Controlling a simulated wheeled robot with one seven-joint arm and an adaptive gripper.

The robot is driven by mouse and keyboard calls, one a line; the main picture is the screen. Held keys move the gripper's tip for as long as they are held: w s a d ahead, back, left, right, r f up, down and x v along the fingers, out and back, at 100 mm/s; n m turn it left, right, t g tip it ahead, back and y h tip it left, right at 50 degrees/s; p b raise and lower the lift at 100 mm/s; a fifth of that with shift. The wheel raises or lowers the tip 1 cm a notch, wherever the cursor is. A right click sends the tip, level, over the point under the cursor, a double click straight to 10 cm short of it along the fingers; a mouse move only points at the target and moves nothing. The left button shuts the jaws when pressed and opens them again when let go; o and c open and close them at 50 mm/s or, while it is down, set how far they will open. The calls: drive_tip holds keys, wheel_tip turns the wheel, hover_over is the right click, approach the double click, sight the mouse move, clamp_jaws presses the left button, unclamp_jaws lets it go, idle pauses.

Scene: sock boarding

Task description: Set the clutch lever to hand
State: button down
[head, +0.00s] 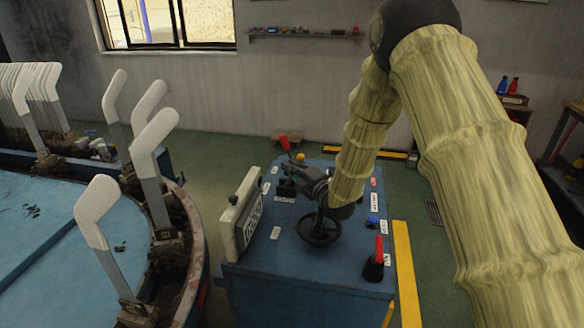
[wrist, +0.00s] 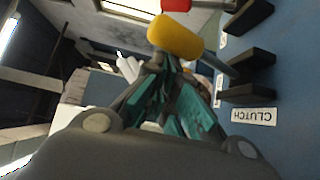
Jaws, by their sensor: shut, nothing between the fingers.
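The clutch lever (wrist: 176,36) has a yellow knob on a grey rod that runs down between dark blocks on the blue console (head: 262,288). A white CLUTCH label (wrist: 253,116), turned upside down, sits next to the blocks. My gripper (wrist: 165,65) is shut and empty, its teal-padded fingers together beside the lever, just short of the knob in the wrist view. I cannot tell if they touch it. In the head view my gripper (head: 302,172) is over the far left part of the console and covers much of the lever. The hand marking is not readable.
A red-handled lever (head: 285,143) stands close by at the console's far left. A handwheel (head: 318,229), a blue button (head: 373,221) and another red lever (head: 379,250) are nearer. A white panel (head: 243,214) edges the left side, beside the round machine with white sock boards (head: 152,135).

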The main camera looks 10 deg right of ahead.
wheel_tip(320, 180, up, 10)
idle(0.6)
